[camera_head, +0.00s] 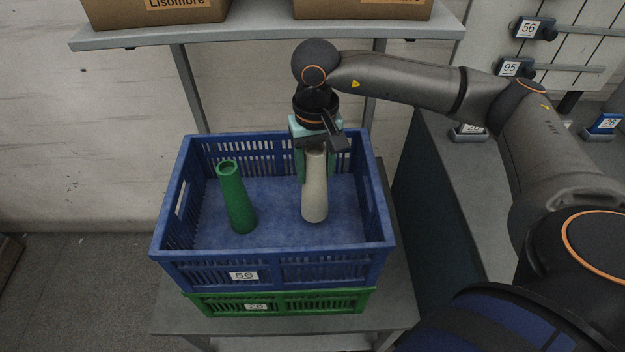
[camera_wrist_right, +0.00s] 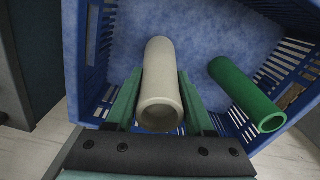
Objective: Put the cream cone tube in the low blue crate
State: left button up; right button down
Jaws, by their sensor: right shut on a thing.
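The cream cone tube (camera_head: 315,192) is upright inside the blue crate (camera_head: 272,262). My right gripper (camera_head: 313,160) reaches down from above and is shut on the tube's upper part. In the right wrist view the tube (camera_wrist_right: 160,85) sits between the two green fingers (camera_wrist_right: 160,110), its open narrow end toward the camera. The tube's lower end appears at or very near the crate floor; I cannot tell if it touches. My left gripper is not in view.
A green cone tube (camera_head: 236,200) stands in the crate's left part. The blue crate rests on a green crate (camera_head: 280,302) on a grey stand (camera_head: 180,320). A shelf (camera_head: 265,34) with cardboard boxes is behind. Crate floor between the tubes is free.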

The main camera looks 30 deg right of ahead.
aim_at(315, 181)
jog(key=shift+f, duration=1.7)
jog(key=shift+f, duration=0.2)
jog(key=shift+c, duration=1.4)
grip_release()
jog(key=shift+r, duration=0.1)
jog(key=shift+r, duration=0.1)
notch_tip(315, 181, up, 12)
jog(key=shift+r+b, duration=0.1)
jog(key=shift+b, duration=0.35)
